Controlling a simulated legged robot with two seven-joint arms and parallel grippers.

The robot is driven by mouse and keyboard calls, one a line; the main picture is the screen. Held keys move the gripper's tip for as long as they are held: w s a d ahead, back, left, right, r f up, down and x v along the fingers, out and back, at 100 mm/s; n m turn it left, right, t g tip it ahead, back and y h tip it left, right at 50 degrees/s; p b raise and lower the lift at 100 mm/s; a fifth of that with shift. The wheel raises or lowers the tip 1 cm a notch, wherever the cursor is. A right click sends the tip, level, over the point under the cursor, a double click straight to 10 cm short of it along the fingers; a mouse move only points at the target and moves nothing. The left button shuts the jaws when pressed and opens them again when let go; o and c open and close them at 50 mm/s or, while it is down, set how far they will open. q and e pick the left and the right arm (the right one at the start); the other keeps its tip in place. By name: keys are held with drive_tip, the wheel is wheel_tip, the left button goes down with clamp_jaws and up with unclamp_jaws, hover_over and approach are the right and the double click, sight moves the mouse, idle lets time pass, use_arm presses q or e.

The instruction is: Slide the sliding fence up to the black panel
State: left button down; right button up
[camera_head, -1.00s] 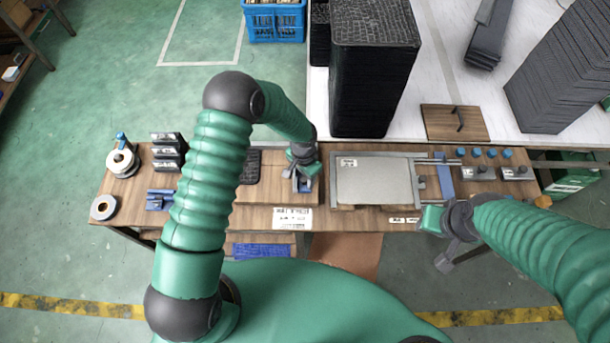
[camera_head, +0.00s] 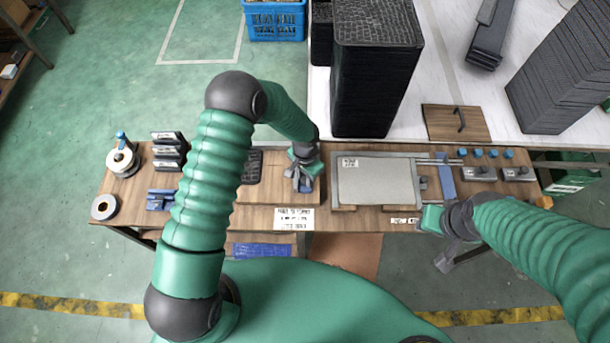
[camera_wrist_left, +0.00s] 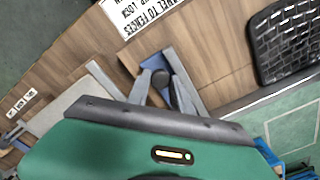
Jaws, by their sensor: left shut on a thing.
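The black panel (camera_head: 252,167) lies on the left part of the wooden bench, partly behind my left arm. In the left wrist view the black panel (camera_wrist_left: 287,38) shows its ribbed face at the top right. The sliding fence is a blue piece (camera_wrist_left: 155,64) with a dark round knob. My left gripper (camera_wrist_left: 176,92) is shut on the knob, one grey finger on each side. In the head view my left gripper (camera_head: 302,183) covers much of the fence, which stands right of the panel with bare wood between. My right gripper (camera_head: 457,220) is at the bench's front right; its fingers are unclear.
A grey plate in a frame (camera_head: 375,181) lies right of the fence. A printed label (camera_head: 293,219) is on the bench's front edge. Tape rolls (camera_head: 104,207) and dark blocks (camera_head: 168,151) are at the left. A tall black stack (camera_head: 372,75) stands behind the bench.

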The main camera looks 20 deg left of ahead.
use_arm(q)
drive_tip(key=shift+w+d, duration=0.1)
drive_tip(key=shift+d, duration=0.1)
use_arm(e)
drive_tip(key=shift+d, duration=0.3)
use_arm(q)
drive_tip(key=shift+a, duration=0.1)
use_arm(e)
drive_tip(key=shift+a, duration=0.1)
use_arm(q)
drive_tip(key=s+a, duration=0.1)
drive_tip(key=a, duration=0.3)
drive_tip(key=s+a+p, duration=0.1)
drive_tip(key=a, duration=0.4)
drive_tip(key=s+a, duration=0.2)
drive_tip(key=a, duration=0.3)
drive_tip(key=shift+a, duration=0.15)
drive_tip(key=shift+r, duration=0.1)
drive_tip(key=c, duration=1.2)
unclamp_jaws()
drive_tip(key=shift+c, duration=0.2)
drive_tip(key=shift+o, duration=0.5)
drive_tip(key=shift+s, duration=0.1)
use_arm(e)
drive_tip(key=shift+a+r, duration=0.15)
drive_tip(key=shift+r, duration=0.55)
